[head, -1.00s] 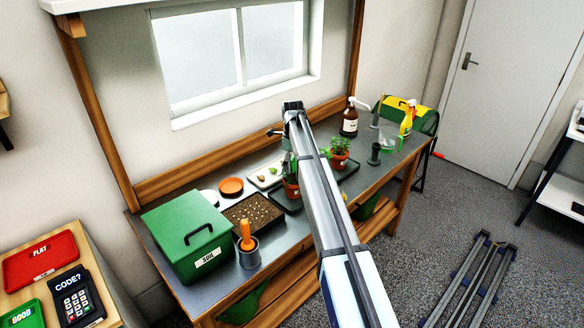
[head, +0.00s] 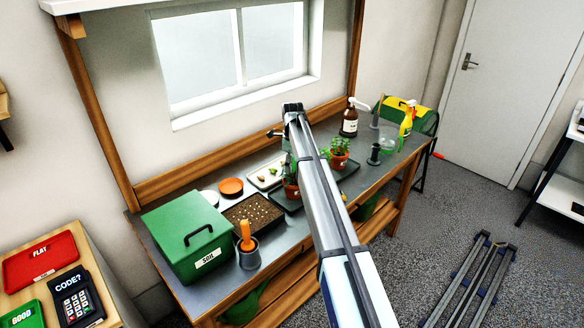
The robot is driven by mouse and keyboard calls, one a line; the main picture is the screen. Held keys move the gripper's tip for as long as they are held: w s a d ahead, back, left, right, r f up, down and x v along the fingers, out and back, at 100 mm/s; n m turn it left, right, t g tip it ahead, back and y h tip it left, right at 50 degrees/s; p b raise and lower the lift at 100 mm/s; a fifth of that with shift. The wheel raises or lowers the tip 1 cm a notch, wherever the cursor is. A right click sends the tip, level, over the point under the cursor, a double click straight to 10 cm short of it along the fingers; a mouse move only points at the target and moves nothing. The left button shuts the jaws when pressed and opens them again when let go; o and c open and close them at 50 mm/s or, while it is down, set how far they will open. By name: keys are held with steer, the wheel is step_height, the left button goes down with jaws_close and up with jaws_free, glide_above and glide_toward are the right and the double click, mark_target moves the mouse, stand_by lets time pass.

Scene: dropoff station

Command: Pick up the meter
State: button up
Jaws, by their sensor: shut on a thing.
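My arm (head: 325,205) reaches up over the workbench, with its dark far end (head: 293,107) in front of the window wall. A short dark part (head: 275,132) sticks out to the left just below that end. My gripper's fingers are hidden behind the arm, so what they hold does not show. I cannot make out the meter in this view; it may be behind the arm too. A potted plant (head: 291,190) on the bench is partly covered by the arm.
The bench (head: 290,228) holds a green box (head: 187,235), a seed tray (head: 253,213), a pot with an orange-handled tool (head: 247,250), another potted plant (head: 340,158), a brown spray bottle (head: 350,120) and a yellow one (head: 407,120). A card terminal (head: 77,297) is at lower left.

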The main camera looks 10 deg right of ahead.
step_height(320, 180, up, 27)
steer(key=b, duration=0.1)
steer(key=shift+f, duration=0.2)
stand_by(1.2)
steer(key=shift+a, duration=0.15)
